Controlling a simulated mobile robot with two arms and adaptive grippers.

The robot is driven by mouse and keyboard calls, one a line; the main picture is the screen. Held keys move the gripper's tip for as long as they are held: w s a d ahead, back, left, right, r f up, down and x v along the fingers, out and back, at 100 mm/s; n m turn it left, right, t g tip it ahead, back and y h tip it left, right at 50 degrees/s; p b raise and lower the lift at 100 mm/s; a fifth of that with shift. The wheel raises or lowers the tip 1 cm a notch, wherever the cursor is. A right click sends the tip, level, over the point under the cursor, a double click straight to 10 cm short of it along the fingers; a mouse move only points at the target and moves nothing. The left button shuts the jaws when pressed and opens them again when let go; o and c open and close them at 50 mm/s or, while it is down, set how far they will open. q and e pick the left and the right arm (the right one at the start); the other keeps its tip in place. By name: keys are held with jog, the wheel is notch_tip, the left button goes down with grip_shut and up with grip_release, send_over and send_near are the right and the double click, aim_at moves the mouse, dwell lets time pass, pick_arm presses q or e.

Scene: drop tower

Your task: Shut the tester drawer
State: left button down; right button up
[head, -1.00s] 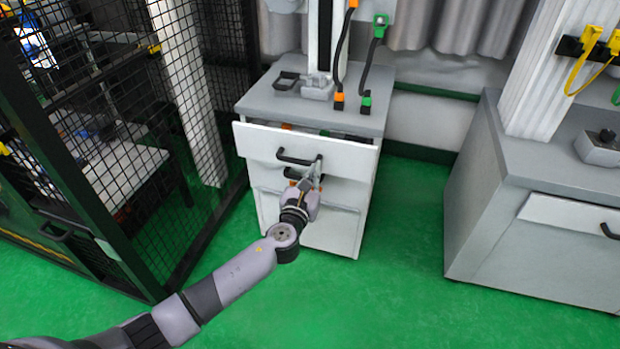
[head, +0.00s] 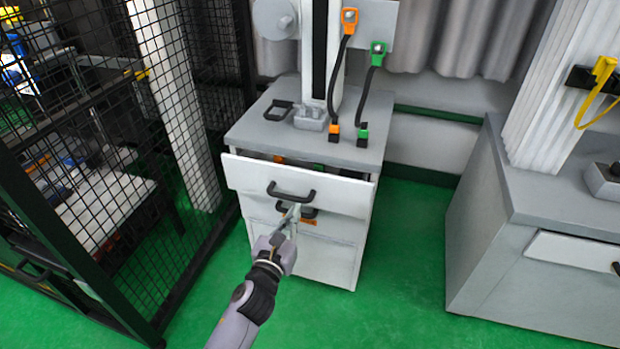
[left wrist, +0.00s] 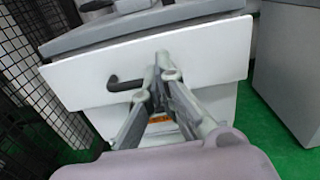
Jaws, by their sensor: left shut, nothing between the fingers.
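The tester drawer (head: 340,198) is the white top drawer of the grey cabinet, with a black bar handle (head: 291,192). It stands partly out: a dark gap shows behind its front, with small orange and green items inside. My left gripper (head: 295,209) is shut and empty, its tips just below the handle in the head view. In the left wrist view the tips (left wrist: 163,60) lie against the white drawer front (left wrist: 210,48), right of a black handle (left wrist: 125,82). I cannot tell whether they touch the front. My right gripper is not in view.
The cabinet top (head: 245,128) carries a column and orange and green cables. A black mesh fence (head: 110,190) stands close on the left. Another grey cabinet (head: 490,220) stands on the right. Green floor (head: 400,270) is free between the cabinets.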

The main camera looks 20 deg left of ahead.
aim_at(312, 175)
pick_arm(q)
jog(key=w+b, duration=0.1)
jog(key=w, duration=1)
jog(key=shift+w+d, duration=0.15)
jog(key=shift+d, duration=0.05)
jog(key=shift+w, duration=0.55)
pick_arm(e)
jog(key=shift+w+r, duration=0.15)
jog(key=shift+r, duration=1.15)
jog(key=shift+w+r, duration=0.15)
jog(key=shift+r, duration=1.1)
pick_arm(q)
jog(key=shift+w+b, duration=0.1)
jog(key=shift+b, duration=0.2)
jog(key=shift+w+b, duration=0.5)
jog(key=shift+w, duration=0.65)
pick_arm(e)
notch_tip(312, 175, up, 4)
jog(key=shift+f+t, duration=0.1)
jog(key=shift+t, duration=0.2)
